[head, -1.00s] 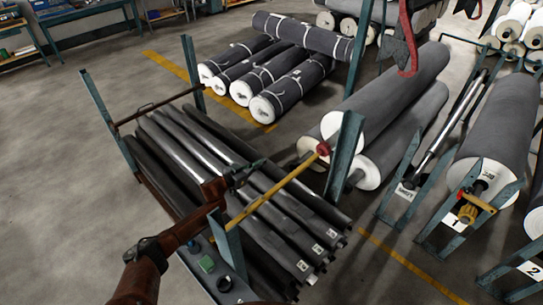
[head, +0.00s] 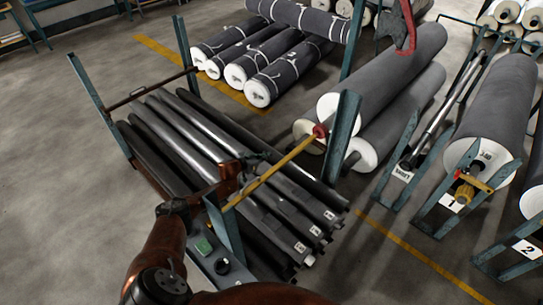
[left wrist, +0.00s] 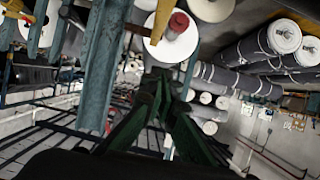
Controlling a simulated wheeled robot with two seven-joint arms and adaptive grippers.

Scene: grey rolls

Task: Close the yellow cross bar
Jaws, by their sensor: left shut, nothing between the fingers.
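The yellow cross bar (head: 270,173) spans the near end of the rack of dark rolls, from the near left post (head: 222,232) toward the right post (head: 342,130). Its red end knob (head: 320,131) appears at the right post; whether it is seated there I cannot tell. My left gripper (head: 266,156) is shut and empty, over the rolls just beside the bar's middle in the picture. I cannot tell whether it touches the bar. In the left wrist view, its dark green fingers (left wrist: 163,95) come together below a red knob (left wrist: 178,22). My right gripper is not in view.
Dark rolls (head: 190,140) fill the rack under my left arm. Large grey rolls (head: 395,75) lie right of the rack. Open floor (head: 50,200) lies to the left.

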